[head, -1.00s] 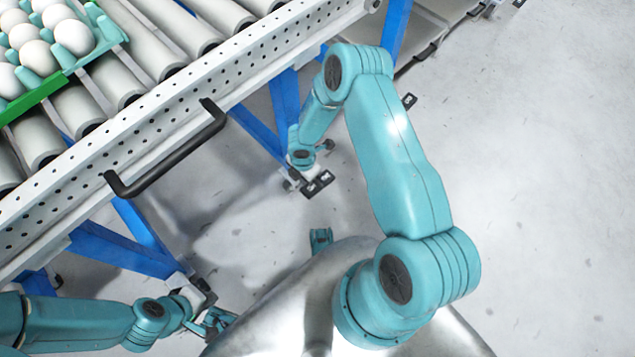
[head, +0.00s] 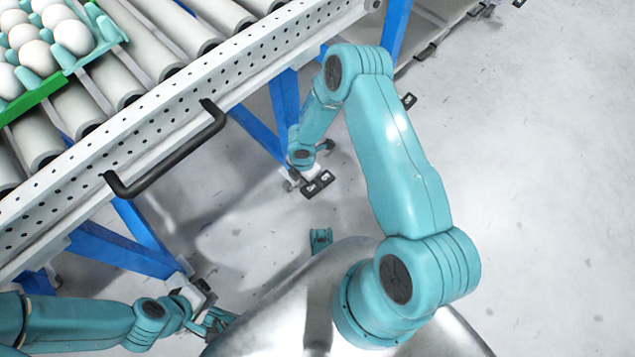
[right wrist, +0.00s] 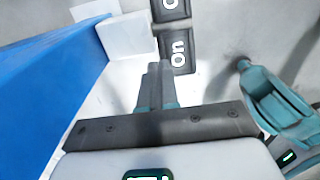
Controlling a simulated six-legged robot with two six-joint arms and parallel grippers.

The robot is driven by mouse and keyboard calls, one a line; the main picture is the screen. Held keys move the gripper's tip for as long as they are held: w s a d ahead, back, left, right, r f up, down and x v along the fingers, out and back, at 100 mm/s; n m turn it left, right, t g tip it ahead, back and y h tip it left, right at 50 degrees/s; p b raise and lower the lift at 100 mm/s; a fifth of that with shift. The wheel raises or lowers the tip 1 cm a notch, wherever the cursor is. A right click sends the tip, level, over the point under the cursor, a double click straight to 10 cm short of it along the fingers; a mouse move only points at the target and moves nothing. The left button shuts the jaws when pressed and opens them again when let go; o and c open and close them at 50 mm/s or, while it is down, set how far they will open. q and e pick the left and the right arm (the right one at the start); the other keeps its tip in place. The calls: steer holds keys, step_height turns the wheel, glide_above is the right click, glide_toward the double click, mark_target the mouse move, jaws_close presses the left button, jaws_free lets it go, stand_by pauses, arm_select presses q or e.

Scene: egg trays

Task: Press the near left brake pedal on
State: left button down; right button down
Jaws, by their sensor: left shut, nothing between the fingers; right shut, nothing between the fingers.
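A black brake pedal (head: 317,184) with two pads lies on the floor by a caster at the foot of a blue leg. In the right wrist view its "On" pad (right wrist: 178,50) is close ahead, with the other pad (right wrist: 170,9), its label cut off, beyond it. My right gripper (right wrist: 158,72) is shut and empty, its fingertips at the near edge of the "On" pad; I cannot tell whether they touch. My left gripper (head: 215,322) is shut and empty at the lower left, beside another caster with a dark pedal (head: 204,287), partly hidden.
A roller conveyor with a perforated white side rail (head: 165,118) and a black handle (head: 170,155) stands at upper left, carrying an egg tray (head: 92,58). A blue leg (right wrist: 45,80) stands left of my right gripper. The floor (head: 540,180) at right is clear.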

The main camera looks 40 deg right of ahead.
steer(key=shift+f+b, duration=0.75)
steer(key=shift+f, duration=0.05)
stand_by(0.6)
steer(key=shift+r, duration=0.2)
step_height(320, 180, up, 7)
steer(key=p, duration=0.4)
steer(key=shift+f+p, duration=0.15)
steer(key=shift+p, duration=0.25)
